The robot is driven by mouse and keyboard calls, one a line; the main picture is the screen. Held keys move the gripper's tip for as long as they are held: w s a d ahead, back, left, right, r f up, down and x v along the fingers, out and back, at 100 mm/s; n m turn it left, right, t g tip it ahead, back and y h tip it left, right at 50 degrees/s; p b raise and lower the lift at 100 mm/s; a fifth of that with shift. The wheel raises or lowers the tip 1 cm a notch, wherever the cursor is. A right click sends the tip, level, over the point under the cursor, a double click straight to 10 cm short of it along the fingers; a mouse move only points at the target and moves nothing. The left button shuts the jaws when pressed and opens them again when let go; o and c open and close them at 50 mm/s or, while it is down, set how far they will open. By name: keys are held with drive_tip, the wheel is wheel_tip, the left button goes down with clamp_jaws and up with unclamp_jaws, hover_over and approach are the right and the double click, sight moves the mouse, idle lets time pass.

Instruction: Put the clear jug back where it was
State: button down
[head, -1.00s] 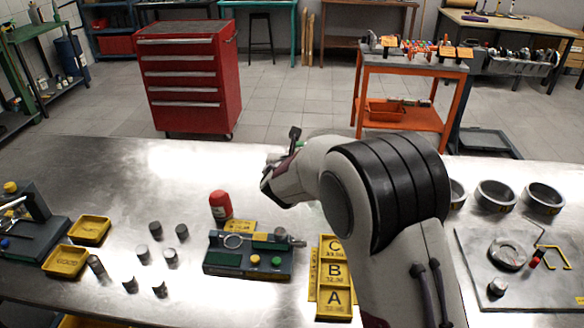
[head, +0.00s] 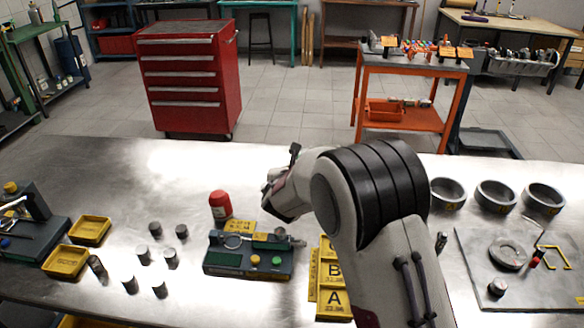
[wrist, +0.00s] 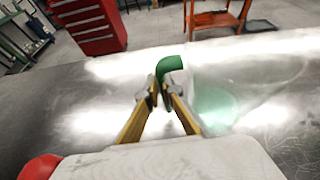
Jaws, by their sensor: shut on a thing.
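My gripper (wrist: 164,92) is shut on the green handle (wrist: 169,67) of the clear jug (wrist: 222,100) in the wrist view. The jug's see-through body with a green tint lies to the right of the fingers, over the bright metal bench. I cannot tell whether its base touches the bench. In the head view my gripper (head: 272,196) is above the far middle of the bench, and the jug is hidden behind it and the arm.
A red bottle (head: 220,204) stands left of my gripper, with a green-topped fixture (head: 248,262) nearer. Several grey rings (head: 496,196) stand at right. The bench's far left (head: 120,175) is clear.

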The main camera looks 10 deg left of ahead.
drive_tip(key=shift+f, duration=0.1)
drive_tip(key=c, duration=2.2)
unclamp_jaws()
drive_tip(key=shift+c, duration=0.2)
drive_tip(key=shift+f, duration=0.1)
drive_tip(key=v, duration=0.7)
drive_tip(key=shift+s, duration=0.45)
